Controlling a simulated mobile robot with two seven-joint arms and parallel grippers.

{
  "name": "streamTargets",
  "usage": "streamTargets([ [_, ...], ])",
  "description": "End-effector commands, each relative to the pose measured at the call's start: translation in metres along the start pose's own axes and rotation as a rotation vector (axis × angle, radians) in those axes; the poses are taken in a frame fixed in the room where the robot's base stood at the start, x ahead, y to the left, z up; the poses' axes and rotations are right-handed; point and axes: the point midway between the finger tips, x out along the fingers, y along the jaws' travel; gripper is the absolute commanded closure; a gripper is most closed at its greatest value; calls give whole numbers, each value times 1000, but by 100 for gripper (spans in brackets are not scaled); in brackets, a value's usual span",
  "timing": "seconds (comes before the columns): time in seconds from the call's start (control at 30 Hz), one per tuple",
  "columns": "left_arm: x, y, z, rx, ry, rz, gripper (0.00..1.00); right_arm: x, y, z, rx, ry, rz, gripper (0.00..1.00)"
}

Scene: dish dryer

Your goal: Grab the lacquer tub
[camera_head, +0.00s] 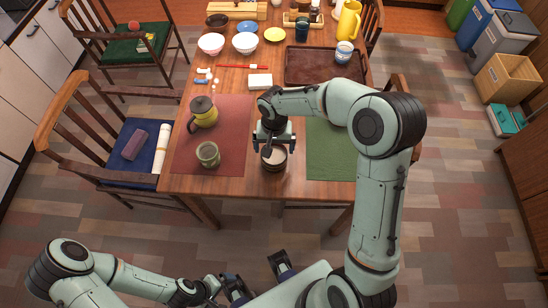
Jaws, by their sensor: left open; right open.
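A small dark round tub with a pale inside (274,165), which looks like the lacquer tub, stands upright near the front edge of the wooden table, between the red and green mats. My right gripper (273,147) is open, pointing down over the tub, with its fingers near the two sides of the rim. The gripper hides the far part of the tub. I cannot tell whether the fingers touch it. My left gripper (259,275) is open and empty, in front of the table and low in the view.
A green cup (208,154) and a yellow-and-dark pot (203,112) stand on the red mat (235,130) to the left. The green mat (330,150) on the right looks bare.

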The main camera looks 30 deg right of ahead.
Motion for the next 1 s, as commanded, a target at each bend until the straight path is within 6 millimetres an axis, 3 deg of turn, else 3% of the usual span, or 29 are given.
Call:
streamTargets([
  [0.3,-1,1,0,1,1,0,0,43,0,-6,0,-2,1,0],
  [0.57,-1,1,0,0,1,0,0,47,0,-7,1,0,-1,0],
  [0.6,-1,1,0,0,1,0,0,47,0,-7,1,0,-1,3],
  [0.73,-1,1,0,0,1,0,0,47,0,-7,1,0,0,46],
  [1.0,-1,1,0,1,1,0,0,46,-1,-7,0,1,-1,49],
])
